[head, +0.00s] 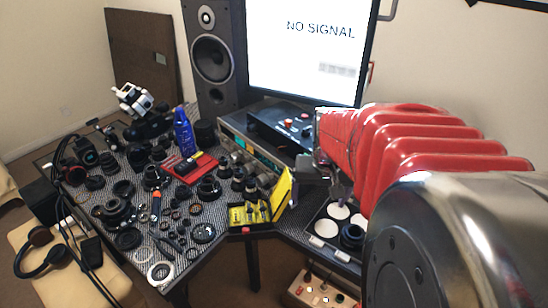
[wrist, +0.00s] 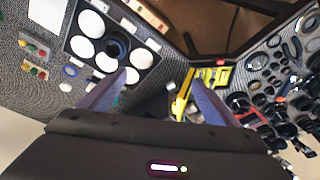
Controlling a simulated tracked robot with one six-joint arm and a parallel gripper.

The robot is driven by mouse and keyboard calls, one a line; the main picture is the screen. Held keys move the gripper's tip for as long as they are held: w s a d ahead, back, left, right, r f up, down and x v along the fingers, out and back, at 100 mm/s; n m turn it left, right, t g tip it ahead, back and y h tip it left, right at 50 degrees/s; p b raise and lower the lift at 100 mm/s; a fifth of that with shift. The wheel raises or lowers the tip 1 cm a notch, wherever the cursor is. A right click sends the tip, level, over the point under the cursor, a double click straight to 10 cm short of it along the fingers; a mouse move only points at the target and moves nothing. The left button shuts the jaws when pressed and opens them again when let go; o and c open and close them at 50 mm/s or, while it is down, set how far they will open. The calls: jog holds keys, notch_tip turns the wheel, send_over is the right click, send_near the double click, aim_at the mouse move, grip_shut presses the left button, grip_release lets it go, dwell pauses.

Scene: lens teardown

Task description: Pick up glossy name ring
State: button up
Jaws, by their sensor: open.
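Several rings lie among lens parts on the left table; I cannot tell which is the glossy name ring. Candidates in the head view are a dark ring (head: 203,233) near the table's front edge, another dark ring (head: 128,238) further left, and a pale ring (head: 160,272) at the front corner. In the wrist view small rings show at the upper right, such as one grey ring (wrist: 257,62). My gripper (wrist: 158,76) is open, with nothing between its two fingers. In the head view it is over the right-hand table, well apart from the rings, and partly hidden by my arm.
A yellow box (head: 250,214) stands at the inner table corner. A black tray (head: 318,232) with white discs lies on the right. A blue bottle (head: 184,132), a speaker (head: 212,58) and a monitor (head: 308,40) stand behind. The left table is crowded.

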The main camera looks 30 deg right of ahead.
jog(key=s+d+f+m, duration=0.2)
jog(key=d+f, duration=0.2)
jog(key=d, duration=0.2)
jog(key=s+d+f+m+g, duration=0.1)
jog(key=s+d+f+m, duration=0.1)
jog(key=d+f, duration=0.2)
jog(key=d, duration=0.3)
jog(key=shift+s+d+g, duration=0.3)
jog(key=shift+s, duration=0.1)
send_near(355, 232)
jog(key=shift+s+a+f, duration=0.15)
jog(key=shift+s+a, duration=0.8)
jog(key=shift+a, duration=0.1)
jog(key=shift+w+d+f, duration=0.1)
jog(key=shift+w+f, duration=0.05)
jog(key=shift+f, duration=1.15)
jog(key=shift+w+d+f, duration=0.1)
jog(key=shift+w+f, duration=0.05)
jog(key=shift+f, duration=1.15)
jog(key=shift+c, duration=0.3)
jog(key=c, duration=1.1)
